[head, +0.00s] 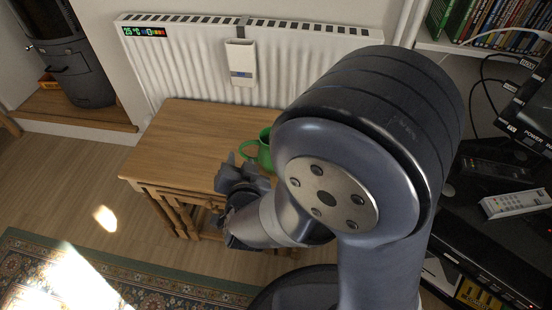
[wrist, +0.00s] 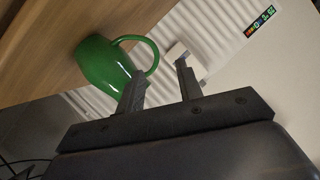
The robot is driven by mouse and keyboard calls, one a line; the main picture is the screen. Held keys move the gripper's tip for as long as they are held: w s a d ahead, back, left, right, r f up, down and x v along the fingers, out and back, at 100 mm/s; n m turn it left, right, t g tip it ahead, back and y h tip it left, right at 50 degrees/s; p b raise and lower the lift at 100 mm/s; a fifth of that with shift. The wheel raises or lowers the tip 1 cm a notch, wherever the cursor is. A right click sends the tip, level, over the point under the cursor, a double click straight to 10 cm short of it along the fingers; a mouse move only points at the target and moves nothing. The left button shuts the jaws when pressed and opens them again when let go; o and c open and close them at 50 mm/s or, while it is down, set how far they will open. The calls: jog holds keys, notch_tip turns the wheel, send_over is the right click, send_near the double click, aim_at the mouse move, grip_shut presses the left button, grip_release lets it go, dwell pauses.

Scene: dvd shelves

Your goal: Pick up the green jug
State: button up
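The green jug (head: 264,150) stands on the wooden side table (head: 185,135) in the head view, with its handle to the left. My arm hides its right part. In the wrist view the jug (wrist: 103,66) shows large and tilted, its handle curving towards my fingers. My gripper (wrist: 157,76) is open with an empty gap between its two fingers. The left finger is close to the jug's handle; I cannot tell whether it touches. In the head view my gripper (head: 238,168) is at the table's front edge, just left of and in front of the jug.
A white radiator (head: 180,60) with a hanging white box (head: 241,62) stands behind the table. A dark stove (head: 70,60) is at the far left. At the right are a shelf of cases (head: 490,20) and black electronics with a white remote (head: 515,204). The left tabletop is clear.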

aim_at(241, 149)
jog(key=b+x, duration=0.1)
jog(key=x, duration=0.4)
jog(key=shift+w+f, duration=0.1)
jog(key=b+x, duration=0.1)
jog(key=x, duration=0.1)
jog(key=b+x, duration=0.1)
jog(key=x, duration=0.1)
jog(key=shift+w+d+f+b, duration=0.2)
jog(key=shift+f+b, duration=0.1)
jog(key=shift+b, duration=0.05)
jog(key=shift+w+a, duration=0.1)
jog(key=shift+w, duration=0.2)
grip_shut()
